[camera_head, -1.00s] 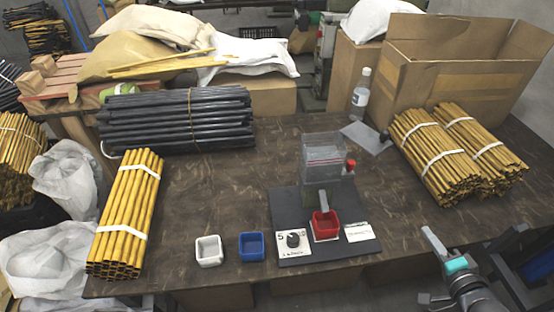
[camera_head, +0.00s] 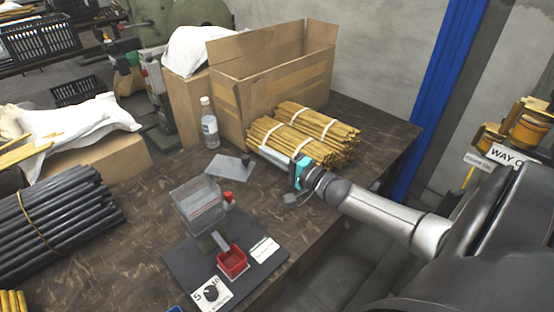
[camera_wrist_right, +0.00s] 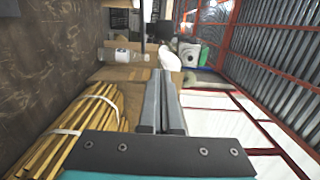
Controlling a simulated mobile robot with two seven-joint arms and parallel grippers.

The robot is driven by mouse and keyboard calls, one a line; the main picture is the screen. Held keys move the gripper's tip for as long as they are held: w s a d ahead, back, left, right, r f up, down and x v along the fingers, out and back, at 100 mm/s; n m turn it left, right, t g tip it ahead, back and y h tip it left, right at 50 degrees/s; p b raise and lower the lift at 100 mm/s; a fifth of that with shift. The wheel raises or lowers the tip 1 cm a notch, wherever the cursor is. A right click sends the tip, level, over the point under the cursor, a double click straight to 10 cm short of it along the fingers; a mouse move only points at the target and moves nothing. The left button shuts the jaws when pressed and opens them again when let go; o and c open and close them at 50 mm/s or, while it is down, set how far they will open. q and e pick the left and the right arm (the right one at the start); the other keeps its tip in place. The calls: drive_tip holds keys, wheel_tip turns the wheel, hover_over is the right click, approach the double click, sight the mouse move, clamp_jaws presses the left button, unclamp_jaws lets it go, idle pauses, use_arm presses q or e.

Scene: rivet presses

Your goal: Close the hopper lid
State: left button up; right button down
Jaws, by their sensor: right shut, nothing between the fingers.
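The hopper (camera_head: 200,205) is a clear, box-shaped bin on a small press with a dark base plate (camera_head: 185,262). A flat grey plate with a dark knob, which looks like the lid (camera_head: 226,168), lies on the table behind the hopper, apart from it. My right gripper (camera_head: 256,151) is shut and empty, to the right of the plate and in front of the yellow rod bundles. In the right wrist view its two fingers (camera_wrist_right: 162,76) are together. My left gripper is out of view.
Yellow rod bundles (camera_head: 315,133) lie close behind my right gripper. A clear bottle (camera_head: 209,125) stands behind the plate, and an open cardboard box (camera_head: 290,85) is at the back. A red cup (camera_head: 232,262) sits at the press front. Black rods (camera_head: 55,220) lie at left.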

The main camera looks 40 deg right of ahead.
sight(255, 163)
drive_tip(key=shift+w+a, duration=0.35)
drive_tip(key=shift+a, duration=0.55)
drive_tip(key=shift+w+a, duration=0.35)
drive_tip(key=shift+a, duration=0.5)
